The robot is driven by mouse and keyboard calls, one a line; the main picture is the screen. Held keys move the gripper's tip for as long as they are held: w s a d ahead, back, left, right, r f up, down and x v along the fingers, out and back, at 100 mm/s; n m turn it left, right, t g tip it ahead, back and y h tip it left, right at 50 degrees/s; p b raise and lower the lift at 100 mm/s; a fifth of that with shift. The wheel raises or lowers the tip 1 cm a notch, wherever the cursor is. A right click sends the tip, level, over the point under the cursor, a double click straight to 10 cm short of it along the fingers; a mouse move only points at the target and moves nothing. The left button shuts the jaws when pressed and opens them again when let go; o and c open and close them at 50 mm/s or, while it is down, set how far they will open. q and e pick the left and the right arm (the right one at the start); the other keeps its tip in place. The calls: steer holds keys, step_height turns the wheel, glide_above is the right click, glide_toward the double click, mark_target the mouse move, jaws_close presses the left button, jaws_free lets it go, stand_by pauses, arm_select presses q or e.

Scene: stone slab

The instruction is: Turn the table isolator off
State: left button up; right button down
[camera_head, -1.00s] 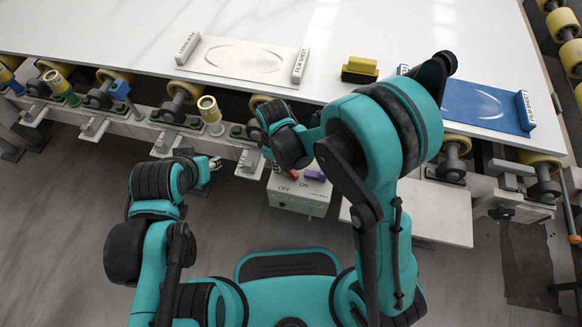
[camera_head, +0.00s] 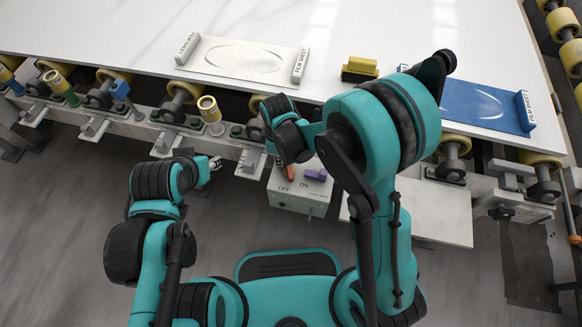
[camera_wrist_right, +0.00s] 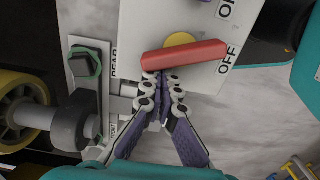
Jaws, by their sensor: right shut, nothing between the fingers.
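The isolator is a white box (camera_head: 296,203) under the slab's front edge, marked OFF at left and ON at right in the head view. Its red lever (camera_head: 289,171) is partly hidden by my right wrist. In the right wrist view the red lever (camera_wrist_right: 190,55) lies across a yellow disc (camera_wrist_right: 180,39), its right end beside the word OFF. My right gripper (camera_wrist_right: 164,82) is shut and empty. Its tips are at the lever's left end, close or touching; I cannot tell which. My left gripper (camera_head: 214,163) is left of the box, too small to tell its state.
Yellow rollers (camera_head: 183,90) and brackets line the slab's edge. On the white slab (camera_head: 330,28) are a film-sheet panel (camera_head: 241,62), a yellow-black block (camera_head: 359,69) and a blue panel (camera_head: 472,106).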

steer(key=shift+w+d, duration=0.35)
steer(key=shift+d, duration=0.1)
stand_by(0.4)
step_height(320, 180, up, 8)
steer(key=p, duration=0.5)
steer(key=shift+p, duration=0.4)
